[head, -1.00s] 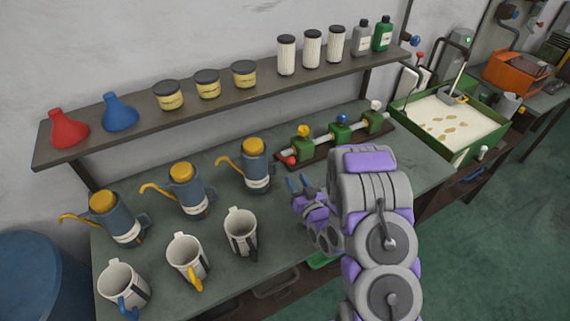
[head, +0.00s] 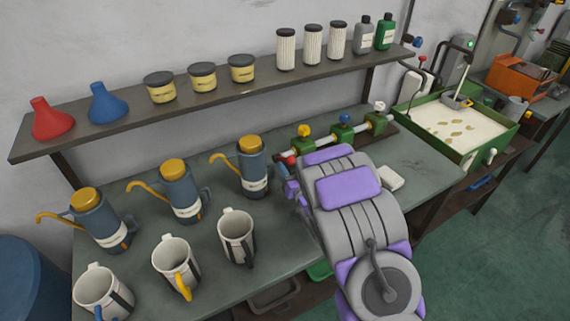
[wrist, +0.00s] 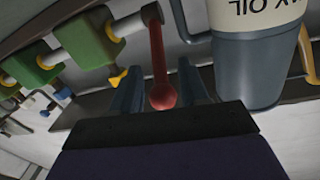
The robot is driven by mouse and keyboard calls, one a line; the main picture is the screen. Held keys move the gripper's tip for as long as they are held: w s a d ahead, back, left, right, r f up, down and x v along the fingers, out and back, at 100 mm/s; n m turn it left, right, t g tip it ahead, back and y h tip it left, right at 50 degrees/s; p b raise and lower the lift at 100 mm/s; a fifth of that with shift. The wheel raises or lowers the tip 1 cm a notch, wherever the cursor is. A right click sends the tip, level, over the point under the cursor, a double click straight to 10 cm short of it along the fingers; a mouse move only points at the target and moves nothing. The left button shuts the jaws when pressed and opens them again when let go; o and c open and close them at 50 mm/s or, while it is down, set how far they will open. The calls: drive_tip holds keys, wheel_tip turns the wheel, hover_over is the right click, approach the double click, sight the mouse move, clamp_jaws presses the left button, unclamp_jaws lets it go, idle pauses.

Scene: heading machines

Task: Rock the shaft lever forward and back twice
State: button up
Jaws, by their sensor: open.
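The shaft lever (wrist: 158,55) is a red rod with a round red knob (wrist: 163,96), joined to the end of a pale shaft (wrist: 130,24). My gripper (wrist: 157,78) is open, with one blue finger on each side of the lever; no firm contact shows. In the head view my gripper (head: 286,178) is at the left end of the shaft assembly (head: 345,136).
An oil can (head: 253,167) stands close to the left of my gripper; it also shows in the wrist view (wrist: 248,75). More oil cans and several mugs (head: 236,236) stand farther left. A shelf (head: 222,92) runs above the bench. A white block (head: 391,178) lies right of my arm.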

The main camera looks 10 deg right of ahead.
sight(285, 160)
drive_tip(key=shift+b+x, duration=0.35)
drive_tip(key=shift+x, duration=1.8)
drive_tip(key=shift+d, duration=0.1)
drive_tip(key=shift+c, duration=0.2)
clamp_jaws()
